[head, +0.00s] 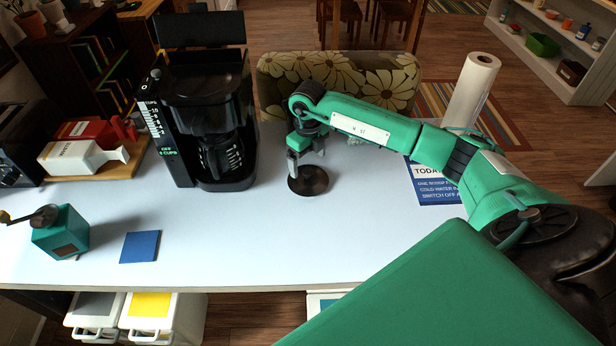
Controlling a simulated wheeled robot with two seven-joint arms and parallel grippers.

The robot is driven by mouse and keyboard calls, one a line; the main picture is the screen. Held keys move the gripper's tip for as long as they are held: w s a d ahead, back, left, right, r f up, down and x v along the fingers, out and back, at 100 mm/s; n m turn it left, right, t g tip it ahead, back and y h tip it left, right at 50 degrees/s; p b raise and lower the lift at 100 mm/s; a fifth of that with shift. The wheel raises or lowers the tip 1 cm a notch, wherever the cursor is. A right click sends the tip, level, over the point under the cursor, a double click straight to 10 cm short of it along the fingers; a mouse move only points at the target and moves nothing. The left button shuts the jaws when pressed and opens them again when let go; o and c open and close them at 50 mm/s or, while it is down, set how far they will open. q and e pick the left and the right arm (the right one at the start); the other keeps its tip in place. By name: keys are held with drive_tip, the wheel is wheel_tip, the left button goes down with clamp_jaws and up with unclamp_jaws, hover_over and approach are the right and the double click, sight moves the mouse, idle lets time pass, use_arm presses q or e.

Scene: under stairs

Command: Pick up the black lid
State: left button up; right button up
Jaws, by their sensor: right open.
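The black lid (308,182) is a dark round disc lying flat on the pale tabletop (235,235), to the right of the coffee maker. My right gripper (305,166) points down over the lid's far part, with its fingers apart. Whether the fingertips touch the lid I cannot tell. My left gripper is not in the picture.
A black coffee maker (205,95) stands left of the lid. A teal grinder (62,232) and a blue square (140,246) lie at the front left. A blue sign (432,183) and a paper towel roll (470,90) are on the right. The front middle is clear.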

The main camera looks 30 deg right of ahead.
sight(309, 172)
drive_tip(key=shift+f+p, duration=0.25)
drive_tip(key=shift+p, duration=0.05)
wheel_tip(309, 172, down, 4)
drive_tip(key=shift+s+a+p, duration=0.1)
drive_tip(key=shift+p, duration=1.05)
drive_tip(key=shift+f, duration=0.3)
drive_tip(key=shift+s, duration=0.1)
drive_tip(key=c, duration=1.9)
